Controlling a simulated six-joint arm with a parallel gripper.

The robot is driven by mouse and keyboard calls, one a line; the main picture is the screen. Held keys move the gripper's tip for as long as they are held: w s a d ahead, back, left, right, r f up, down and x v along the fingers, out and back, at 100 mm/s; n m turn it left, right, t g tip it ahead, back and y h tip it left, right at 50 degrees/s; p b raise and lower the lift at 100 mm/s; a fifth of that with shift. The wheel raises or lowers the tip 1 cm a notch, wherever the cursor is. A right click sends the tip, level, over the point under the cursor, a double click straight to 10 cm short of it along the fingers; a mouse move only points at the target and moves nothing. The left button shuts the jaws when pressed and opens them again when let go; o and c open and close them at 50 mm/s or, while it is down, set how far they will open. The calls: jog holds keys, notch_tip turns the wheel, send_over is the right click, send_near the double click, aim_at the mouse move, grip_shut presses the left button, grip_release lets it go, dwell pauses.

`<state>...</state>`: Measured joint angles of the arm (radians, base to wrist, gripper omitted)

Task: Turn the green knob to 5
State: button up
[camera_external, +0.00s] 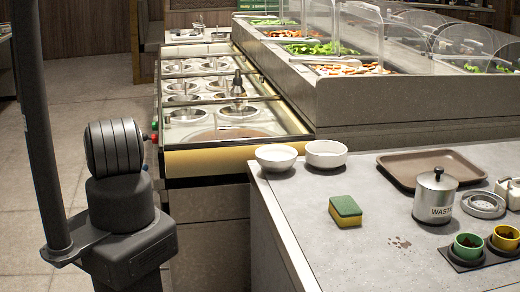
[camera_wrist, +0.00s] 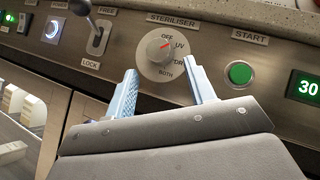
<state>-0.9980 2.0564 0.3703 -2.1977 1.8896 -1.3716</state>
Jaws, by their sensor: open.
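My gripper (camera_wrist: 161,75) is open and empty in the wrist view, with its two pale blue fingers apart. Beyond and between the fingertips is a round grey dial (camera_wrist: 158,46) on a metal panel. A round green button (camera_wrist: 240,73) under START is to the right. No numbered green knob shows in the wrist view. My gripper is hidden there.
A lever switch (camera_wrist: 96,35) marked FREE and LOCK is left of the dial. A lit green display (camera_wrist: 306,87) reads 30 at the right. The sauce-well counter (camera_external: 235,157) stands beside my arm. A worktop with bowls, a sponge (camera_external: 345,211) and a tray is to the right.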

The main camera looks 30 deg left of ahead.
aim_at(155, 126)
jog(key=s+a+r+m+g+h, duration=0.2)
jog(key=s+r+m+g, duration=0.3)
jog(key=s+r+m, duration=0.3)
jog(key=s+a+r+m+g+h, duration=0.3)
jog(key=s+r+m+g, duration=0.4)
jog(key=r, duration=0.4)
jog(key=w+d+m+t, duration=0.1)
jog(key=w+d, duration=1)
jog(key=w, duration=0.3)
jog(key=shift+d, duration=0.3)
jog(key=shift+w+f, duration=0.1)
jog(key=shift+c, duration=0.2)
jog(key=c, duration=0.9)
jog(key=shift+m, duration=0.4)
jog(key=shift+c, duration=0.2)
